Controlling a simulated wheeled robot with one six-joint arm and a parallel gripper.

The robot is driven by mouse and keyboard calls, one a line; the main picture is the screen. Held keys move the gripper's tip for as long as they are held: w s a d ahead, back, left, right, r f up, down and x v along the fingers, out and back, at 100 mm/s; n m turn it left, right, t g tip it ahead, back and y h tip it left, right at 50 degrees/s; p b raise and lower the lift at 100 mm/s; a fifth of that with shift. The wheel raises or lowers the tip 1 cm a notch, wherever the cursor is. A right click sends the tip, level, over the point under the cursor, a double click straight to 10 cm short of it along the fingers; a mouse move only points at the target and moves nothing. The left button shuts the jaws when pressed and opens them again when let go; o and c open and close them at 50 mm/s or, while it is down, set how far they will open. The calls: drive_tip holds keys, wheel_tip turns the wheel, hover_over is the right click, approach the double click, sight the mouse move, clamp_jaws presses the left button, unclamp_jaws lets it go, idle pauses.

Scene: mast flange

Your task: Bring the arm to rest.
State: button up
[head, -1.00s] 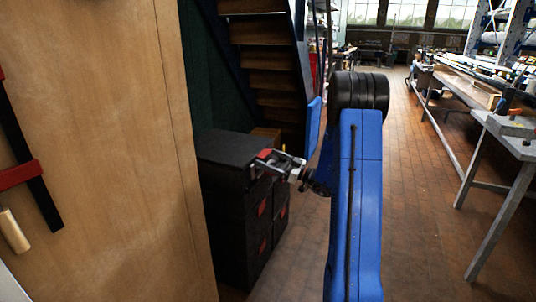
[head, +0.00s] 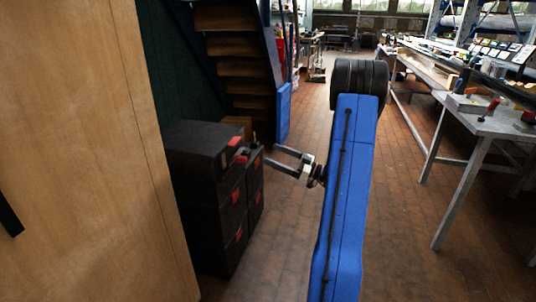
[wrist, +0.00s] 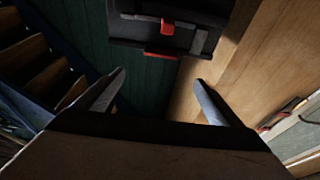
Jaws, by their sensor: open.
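My gripper (head: 270,155) reaches out to the left from my blue arm in the head view. Its two fingers are spread apart with nothing between them. The fingertips lie just right of the black stacked cases in the picture; whether they touch them I cannot tell. In the wrist view my gripper (wrist: 160,78) shows both fingers wide apart and empty.
Black cases (head: 204,205) with red latches are stacked left of the arm; a case (wrist: 190,38) also shows in the wrist view. A wooden panel (head: 80,150) stands at far left, stairs (head: 238,50) behind. A grey workbench (head: 487,118) stands right. Brick floor between is open.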

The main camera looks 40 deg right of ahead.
drive_tip(key=shift+s+d, duration=0.15)
drive_tip(key=shift+s, duration=0.05)
idle(0.5)
drive_tip(key=s+a+r+g, duration=0.1)
drive_tip(key=s+a+g, duration=0.25)
drive_tip(key=a, duration=0.55)
drive_tip(key=s+a+r+g+y, duration=0.1)
drive_tip(key=s+a+r+g, duration=0.3)
drive_tip(key=a, duration=0.6)
drive_tip(key=s+a+f+g, duration=0.1)
drive_tip(key=s+a+g, duration=0.1)
drive_tip(key=a+g, duration=0.55)
drive_tip(key=s+a+f+m+g+h, duration=0.15)
drive_tip(key=s+a+h, duration=0.35)
drive_tip(key=s+a, duration=0.55)
drive_tip(key=s+d+m+t+h, duration=0.2)
drive_tip(key=s+d+m+h, duration=0.1)
drive_tip(key=s, duration=0.3)
drive_tip(key=s+d+r+m+t+h, duration=0.1)
drive_tip(key=s+d+m+t+h, duration=0.1)
drive_tip(key=s+h, duration=0.3)
drive_tip(key=shift+s+d+r+m, duration=0.25)
drive_tip(key=shift+s+d+m, duration=0.2)
drive_tip(key=shift+s, duration=0.05)
